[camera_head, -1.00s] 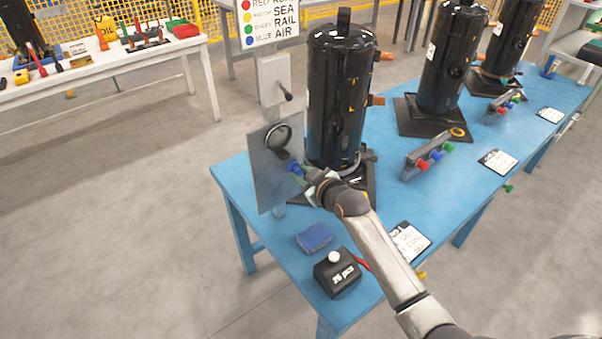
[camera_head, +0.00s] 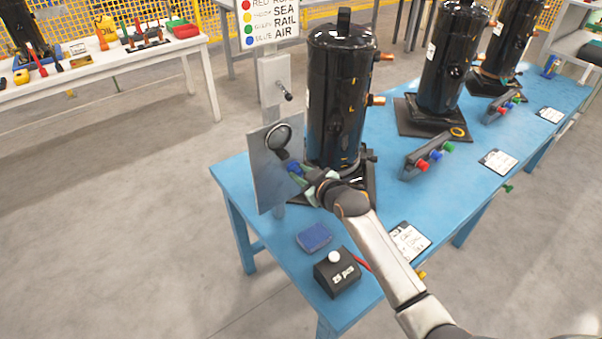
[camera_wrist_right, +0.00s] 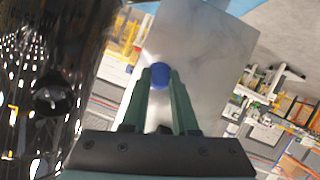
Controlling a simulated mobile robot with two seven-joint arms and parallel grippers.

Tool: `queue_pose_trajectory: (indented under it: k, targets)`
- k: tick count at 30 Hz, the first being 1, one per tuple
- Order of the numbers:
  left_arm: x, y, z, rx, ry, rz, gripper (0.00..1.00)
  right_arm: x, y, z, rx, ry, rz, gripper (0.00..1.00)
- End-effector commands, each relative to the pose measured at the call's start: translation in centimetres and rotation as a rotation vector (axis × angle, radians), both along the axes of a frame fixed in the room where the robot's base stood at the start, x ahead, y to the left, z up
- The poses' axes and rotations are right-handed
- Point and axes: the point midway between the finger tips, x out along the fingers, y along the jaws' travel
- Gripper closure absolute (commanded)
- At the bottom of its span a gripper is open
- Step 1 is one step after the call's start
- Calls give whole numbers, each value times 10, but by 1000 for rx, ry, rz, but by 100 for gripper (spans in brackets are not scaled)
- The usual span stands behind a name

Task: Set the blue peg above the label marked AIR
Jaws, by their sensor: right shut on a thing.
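My right gripper (camera_head: 308,179) is shut on the blue peg (camera_head: 294,168), beside the lower right part of an upright grey panel. In the right wrist view the blue peg (camera_wrist_right: 160,75) sits between the green fingertips, with the pale panel (camera_wrist_right: 200,50) behind it. I cannot tell whether the peg touches the panel. A colour sign (camera_head: 270,23) above shows blue beside AIR. A separate label marked AIR on the panel cannot be made out. My left gripper is not in view.
A black compressor (camera_head: 337,95) stands close to the right of the panel (camera_head: 265,180). A blue pad (camera_head: 314,238) and a black box (camera_head: 337,272) lie on the blue table (camera_head: 290,268) in front. More compressors stand at the back right.

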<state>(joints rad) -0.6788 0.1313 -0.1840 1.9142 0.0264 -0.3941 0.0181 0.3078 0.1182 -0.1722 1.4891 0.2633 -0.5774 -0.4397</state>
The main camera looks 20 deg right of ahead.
Motion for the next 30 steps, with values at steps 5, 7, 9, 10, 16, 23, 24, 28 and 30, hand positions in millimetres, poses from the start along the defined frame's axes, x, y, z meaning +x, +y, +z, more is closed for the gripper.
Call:
queue_pose_trajectory:
  k: [5, 7, 9, 10, 16, 23, 24, 28, 30]
  targets:
    - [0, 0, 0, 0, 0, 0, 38, 0, 0, -1, -1, 2, -1, 100]
    - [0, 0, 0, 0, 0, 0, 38, 0, 0, -1, -1, 2, -1, 100]
    - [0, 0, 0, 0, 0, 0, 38, 0, 0, -1, -1, 2, -1, 100]
    - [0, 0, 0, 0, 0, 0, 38, 0, 0, -1, -1, 2, -1, 100]
    - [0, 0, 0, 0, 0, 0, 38, -1, 0, -1, -1, 2, -1, 100]
    - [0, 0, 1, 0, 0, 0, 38, -1, 0, 0, 0, 1, 0, 100]
    - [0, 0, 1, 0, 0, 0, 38, -1, -1, 0, 0, 1, 0, 100]
    - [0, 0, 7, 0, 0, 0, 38, -6, -2, 1, -2, 2, 0, 100]
    - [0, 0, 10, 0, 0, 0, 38, -9, -4, 2, -1, 2, -1, 100]
